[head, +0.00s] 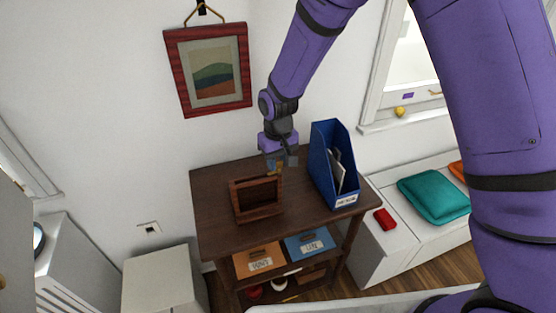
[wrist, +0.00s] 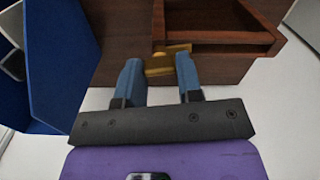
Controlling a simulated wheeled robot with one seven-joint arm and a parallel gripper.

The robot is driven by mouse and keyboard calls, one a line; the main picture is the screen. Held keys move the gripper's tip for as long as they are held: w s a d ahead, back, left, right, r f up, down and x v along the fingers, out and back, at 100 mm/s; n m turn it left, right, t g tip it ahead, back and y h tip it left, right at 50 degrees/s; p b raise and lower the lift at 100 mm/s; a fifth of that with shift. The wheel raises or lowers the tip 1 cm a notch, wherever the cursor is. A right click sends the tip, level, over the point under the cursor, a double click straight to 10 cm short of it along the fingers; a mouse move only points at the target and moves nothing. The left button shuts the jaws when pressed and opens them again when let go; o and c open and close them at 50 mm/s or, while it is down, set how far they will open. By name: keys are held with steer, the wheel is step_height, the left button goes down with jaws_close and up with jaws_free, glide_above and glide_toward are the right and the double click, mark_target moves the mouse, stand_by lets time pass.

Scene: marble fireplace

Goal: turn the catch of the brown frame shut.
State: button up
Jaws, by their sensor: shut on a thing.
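The brown frame (head: 257,212) is an open wooden box-like frame on top of the dark brown shelf unit. In the wrist view its rim (wrist: 215,37) fills the upper right. The brass-coloured catch (wrist: 168,62) lies between my blue fingertips, at the edge of the frame. My gripper (head: 275,165) comes down behind the frame in the head view. In the wrist view my gripper (wrist: 159,64) is shut on the catch, one finger on each side. The catch's exact angle is partly hidden by the fingers.
A blue magazine file (head: 325,165) with papers stands close to the right of my gripper. A red-framed picture (head: 210,70) hangs on the wall behind. Orange (head: 259,262) and blue (head: 307,244) labelled boxes sit below. The shelf top is clear left of the frame.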

steer(key=shift+m, duration=0.8)
steer(key=o, duration=0.9)
steer(key=shift+o, duration=0.2)
steer(key=shift+r, duration=0.1)
step_height(320, 180, up, 11)
steer(key=shift+f, duration=0.2)
steer(key=shift+r, duration=0.1)
